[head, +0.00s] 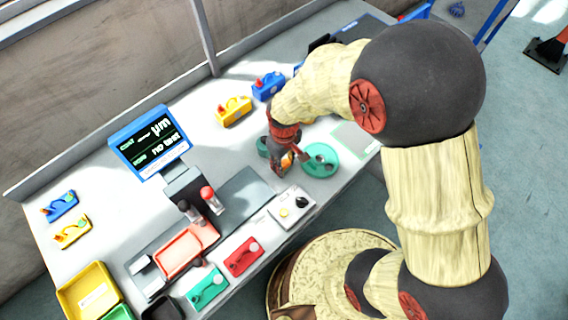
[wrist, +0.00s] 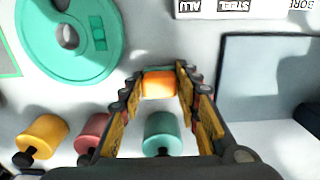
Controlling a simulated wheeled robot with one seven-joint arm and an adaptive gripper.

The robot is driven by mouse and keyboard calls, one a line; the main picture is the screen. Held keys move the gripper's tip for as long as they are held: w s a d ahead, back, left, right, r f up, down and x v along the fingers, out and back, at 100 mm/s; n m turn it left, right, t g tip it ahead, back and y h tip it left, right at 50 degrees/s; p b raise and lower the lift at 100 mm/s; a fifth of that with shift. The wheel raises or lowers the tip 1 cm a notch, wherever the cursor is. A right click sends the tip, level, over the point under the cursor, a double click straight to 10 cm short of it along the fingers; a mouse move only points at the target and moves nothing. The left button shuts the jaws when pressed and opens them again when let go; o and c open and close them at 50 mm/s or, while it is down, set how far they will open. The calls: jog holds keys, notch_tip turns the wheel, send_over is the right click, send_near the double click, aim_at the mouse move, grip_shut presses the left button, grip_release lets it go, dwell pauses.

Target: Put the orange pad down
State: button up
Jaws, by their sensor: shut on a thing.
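The orange pad (wrist: 158,84) is a small orange block between my fingertips in the wrist view. My gripper (wrist: 159,76) is shut on it, one finger on each side. In the head view my gripper (head: 284,158) points down over the table, just left of a green disc, and a bit of the orange pad (head: 287,161) shows at its fingers. My fingers and arm hide most of the pad there. I cannot tell whether the pad touches the table or hangs a little above it.
A green disc (wrist: 42,66) with a hole lies beside my gripper. Yellow (wrist: 43,136), red (wrist: 94,131) and teal (wrist: 162,134) knobbed pieces sit close to my fingers. A grey plate (wrist: 265,80) lies to the right. A blue display (head: 150,143) stands further left on the table.

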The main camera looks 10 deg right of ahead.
jog(key=shift+f, duration=0.15)
jog(key=o, duration=1.1)
jog(key=shift+c, duration=0.2)
notch_tip(320, 180, up, 12)
jog(key=p, duration=0.3)
notch_tip(320, 180, up, 15)
jog(key=m+t, duration=0.3)
send_over(284, 162)
jog(key=s+d, duration=0.3)
jog(key=d, duration=0.4)
jog(key=s+d+r+m+t, duration=0.1)
jog(key=s+r, duration=0.1)
jog(key=s, duration=0.1)
jog(key=s+d+r+m, duration=0.1)
jog(key=s+d+r, duration=0.1)
jog(key=s+r, duration=0.1)
jog(key=s+d+r+m+t, duration=0.1)
jog(key=s+d+r, duration=0.1)
jog(key=s, duration=0.1)
jog(key=shift+s+r+m+t, duration=0.15)
jog(key=shift+r+m+t, duration=0.15)
jog(key=shift+r+m, duration=0.1)
